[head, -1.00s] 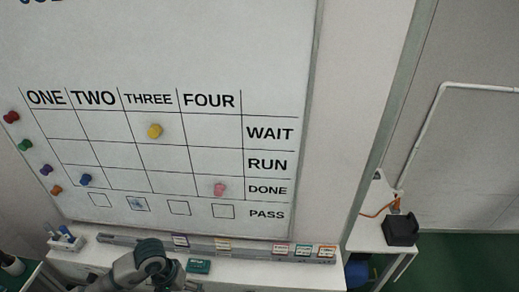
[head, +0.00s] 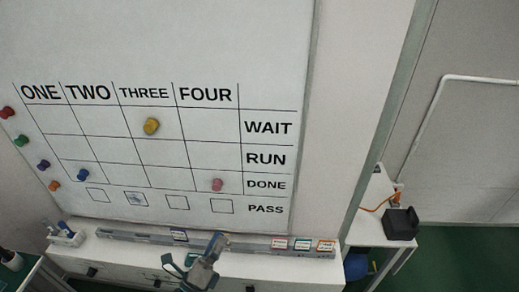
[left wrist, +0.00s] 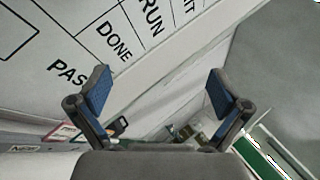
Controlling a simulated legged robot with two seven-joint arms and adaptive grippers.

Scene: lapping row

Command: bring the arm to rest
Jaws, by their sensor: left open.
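My left gripper (head: 195,256) is low in the head view, in front of the ledge below the whiteboard (head: 215,50). In the left wrist view its two blue-padded fingers (left wrist: 158,90) are spread wide with nothing between them. The board's lower right corner, with DONE and PASS, lies beyond the fingers there. My right gripper is in neither view.
A yellow magnet (head: 151,126) is under THREE in the WAIT row. A blue magnet (head: 83,175) and a pink magnet (head: 217,185) are in the DONE row. Several magnets line the left edge. A black box (head: 401,223) stands on a side table at right.

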